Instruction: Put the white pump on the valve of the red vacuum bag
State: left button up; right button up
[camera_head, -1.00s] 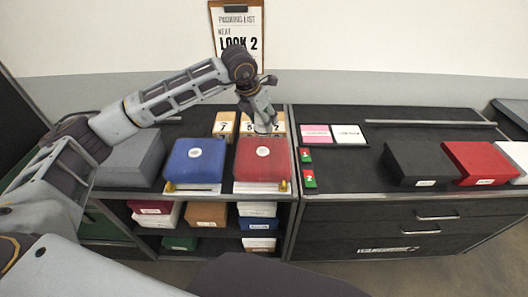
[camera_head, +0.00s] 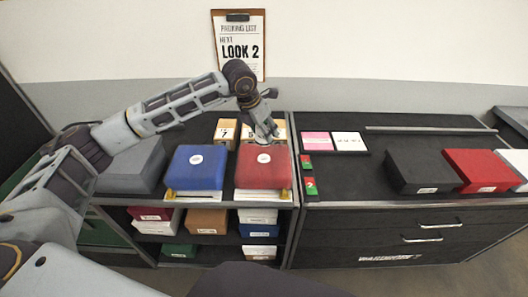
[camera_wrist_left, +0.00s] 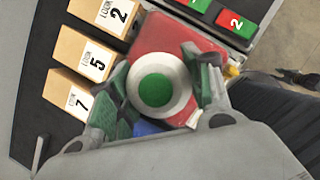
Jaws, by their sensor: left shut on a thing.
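The red vacuum bag (camera_head: 263,172) lies on the left bench with its round white valve (camera_head: 264,158) on top, uncovered in the head view. My left gripper (camera_head: 265,137) is over the bag's far edge, pointing down, behind the valve in the picture. In the left wrist view its green-padded fingers (camera_wrist_left: 160,95) are shut on the white pump (camera_wrist_left: 137,93), a round white body with a green centre. The red bag (camera_wrist_left: 165,36) shows behind the pump there, and the valve is hidden. The head view hardly shows the pump.
A blue bag (camera_head: 196,171) with a similar valve lies left of the red one, beside a grey box (camera_head: 131,166). Numbered wooden blocks (camera_wrist_left: 86,51) stand behind the red bag. Green-and-red tags (camera_head: 309,187) lie to its right. Dark (camera_head: 424,168) and red boxes (camera_head: 481,169) stand farther right.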

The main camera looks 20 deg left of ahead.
pick_arm(q)
notch_tip(320, 180, down, 3)
jog(key=shift+f, duration=0.2)
jog(key=shift+f+p, duration=0.5)
jog(key=shift+f, duration=2)
pick_arm(e)
jog(key=shift+s+a+r, duration=0.45)
jog(key=shift+a+r, duration=0.15)
jog(key=shift+a, duration=0.2)
jog(key=shift+a, duration=0.1)
pick_arm(q)
jog(key=shift+f, duration=0.2)
pick_arm(e)
jog(key=shift+f, duration=0.15)
pick_arm(q)
jog(key=o, duration=1.2)
jog(key=shift+c, duration=0.2)
jog(key=shift+o, duration=0.5)
pick_arm(e)
jog(key=shift+d, duration=0.6)
